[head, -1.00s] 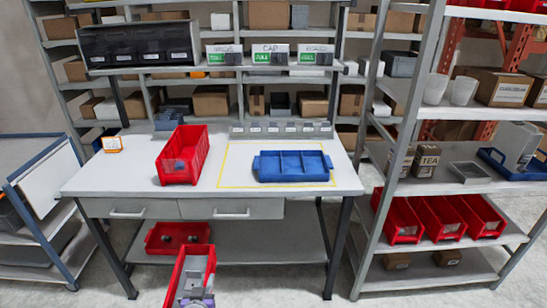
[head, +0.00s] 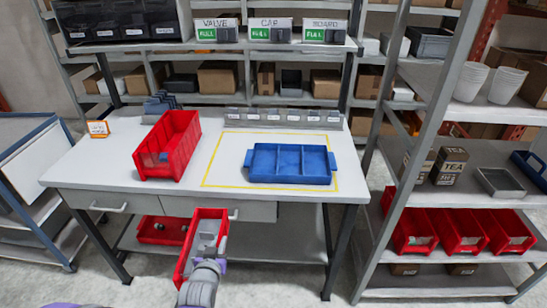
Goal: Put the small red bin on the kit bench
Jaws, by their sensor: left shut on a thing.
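A small red bin (head: 186,252) is held in my left gripper (head: 208,238), which is shut on it. The bin is in front of the kit bench, overlapping the right drawer in the picture and appearing below the bench top. The gripper covers much of its inside. The kit bench (head: 105,165) has a pale top with a yellow outlined area (head: 214,172). A larger red bin (head: 178,152) with something blue inside stands on the top at left. A blue divided tray (head: 290,164) lies within the yellow outline. My right gripper is not in view.
Another red bin (head: 160,231) sits on the bench's lower shelf. A row of small grey compartments (head: 285,119) lines the back of the top. A rack at right holds several red bins (head: 462,232). Bare top shows around the tray and at the front.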

